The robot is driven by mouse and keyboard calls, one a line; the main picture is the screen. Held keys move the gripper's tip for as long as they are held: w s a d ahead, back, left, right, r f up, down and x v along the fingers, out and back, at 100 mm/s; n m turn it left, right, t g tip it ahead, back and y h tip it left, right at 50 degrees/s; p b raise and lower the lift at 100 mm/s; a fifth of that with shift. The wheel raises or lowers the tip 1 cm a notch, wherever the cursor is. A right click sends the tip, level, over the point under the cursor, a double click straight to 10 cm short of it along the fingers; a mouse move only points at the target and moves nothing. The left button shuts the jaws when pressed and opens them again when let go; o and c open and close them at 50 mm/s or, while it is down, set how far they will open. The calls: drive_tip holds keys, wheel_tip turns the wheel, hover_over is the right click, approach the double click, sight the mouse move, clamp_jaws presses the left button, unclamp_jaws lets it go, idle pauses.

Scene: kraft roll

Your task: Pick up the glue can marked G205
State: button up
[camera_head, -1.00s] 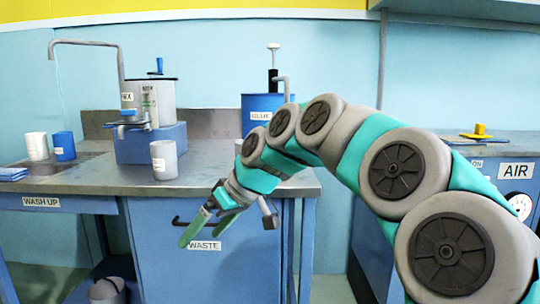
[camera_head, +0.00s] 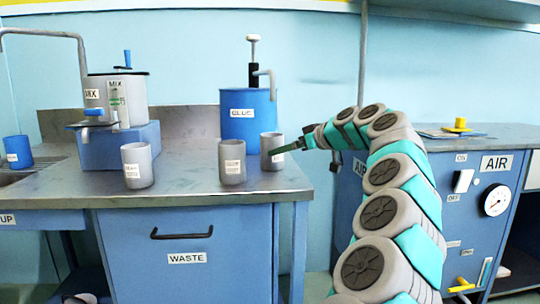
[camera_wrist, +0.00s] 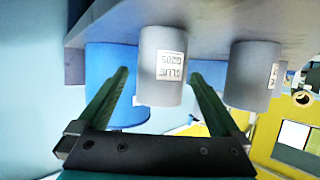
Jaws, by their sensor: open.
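The glue can marked G205 is a grey cylinder (camera_wrist: 162,65) with a white label, seen upside down in the wrist view. In the head view it is the can (camera_head: 270,146) at the right end of the bench, in front of the blue glue drum (camera_head: 248,114). My gripper (camera_wrist: 159,76) is open, with one finger on each side of the can in the wrist view. I cannot tell how deep the can sits between the fingers.
A second grey can (camera_head: 232,162) stands close to the left of it and shows in the wrist view (camera_wrist: 251,76). A third grey can (camera_head: 137,165) stands further left, near the mix pot (camera_head: 118,98). The bench's right edge is under my gripper.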

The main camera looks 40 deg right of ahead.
sight(273, 140)
drive_tip(key=p+x, duration=0.1)
drive_tip(key=x, duration=0.4)
drive_tip(key=shift+w+a, duration=0.2)
drive_tip(key=shift+w, duration=0.2)
drive_tip(key=shift+c, duration=0.2)
clamp_jaws()
idle(0.3)
drive_tip(key=shift+d+r, duration=0.1)
drive_tip(key=shift+r, duration=0.2)
drive_tip(key=shift+s+r, duration=0.1)
drive_tip(key=shift+r, duration=1.45)
drive_tip(key=s+d+b, duration=0.1)
drive_tip(key=s+d, duration=0.1)
drive_tip(key=s, duration=0.5)
drive_tip(key=s+d+r+b, duration=0.1)
drive_tip(key=s+d, duration=0.1)
drive_tip(key=s, duration=0.6)
drive_tip(key=shift+r, duration=0.2)
